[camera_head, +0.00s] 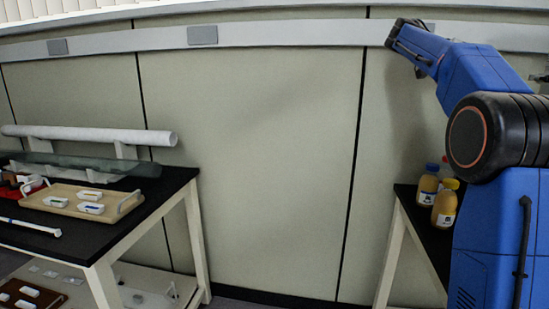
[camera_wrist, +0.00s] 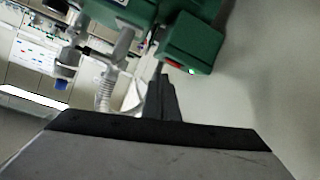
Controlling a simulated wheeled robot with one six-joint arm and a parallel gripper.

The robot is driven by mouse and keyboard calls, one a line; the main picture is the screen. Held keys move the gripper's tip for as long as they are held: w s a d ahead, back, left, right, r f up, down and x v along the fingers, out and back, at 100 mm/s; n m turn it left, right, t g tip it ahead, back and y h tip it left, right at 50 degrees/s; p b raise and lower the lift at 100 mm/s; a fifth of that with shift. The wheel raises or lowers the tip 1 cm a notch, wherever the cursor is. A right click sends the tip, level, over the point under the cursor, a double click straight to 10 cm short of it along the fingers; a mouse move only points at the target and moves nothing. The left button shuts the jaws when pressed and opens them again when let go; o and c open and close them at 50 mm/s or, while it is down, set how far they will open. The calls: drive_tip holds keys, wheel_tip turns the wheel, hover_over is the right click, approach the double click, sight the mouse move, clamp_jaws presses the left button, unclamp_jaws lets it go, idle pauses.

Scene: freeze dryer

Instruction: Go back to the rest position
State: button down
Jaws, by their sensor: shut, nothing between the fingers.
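My gripper (camera_wrist: 163,78) shows in the wrist view as a dark, narrow pair of fingers pressed together, with nothing between them. In the head view my blue arm rises at the right side and bends up and left in front of the wall. I cannot make out the fingers in that view. Behind the fingers in the wrist view is a green machine (camera_wrist: 192,42) with a pale ribbed hose (camera_wrist: 104,92). I cannot tell how far the gripper is from it.
A black-topped table (camera_head: 120,235) at the left bears a white tube (camera_head: 90,134), a glass cylinder (camera_head: 70,163) and a tan tray (camera_head: 62,203) with small white boxes. At the right, bottles (camera_head: 445,208) stand on another black-topped table (camera_head: 424,222) close to my arm. Bare wall (camera_head: 250,180) lies between.

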drive_tip(key=s+a+f+n+t+y, duration=0.2)
drive_tip(key=s+a+f+n+y, duration=0.2)
drive_tip(key=s+a+f, duration=0.7)
drive_tip(key=s+a+f+n+t+y, duration=0.2)
drive_tip(key=s+a+f+n+y, duration=0.3)
drive_tip(key=s+a+f, duration=0.6)
drive_tip(key=s+a+f+n+t+y, duration=0.2)
drive_tip(key=s+a+f+n+y, duration=0.2)
drive_tip(key=f, duration=2)
drive_tip(key=s+a+n, duration=0.3)
drive_tip(key=s+a, duration=0.5)
drive_tip(key=s, duration=0.4)
drive_tip(key=shift+f+t+y, duration=0.2)
drive_tip(key=shift+t+y, duration=0.2)
drive_tip(key=shift+s+a, duration=0.1)
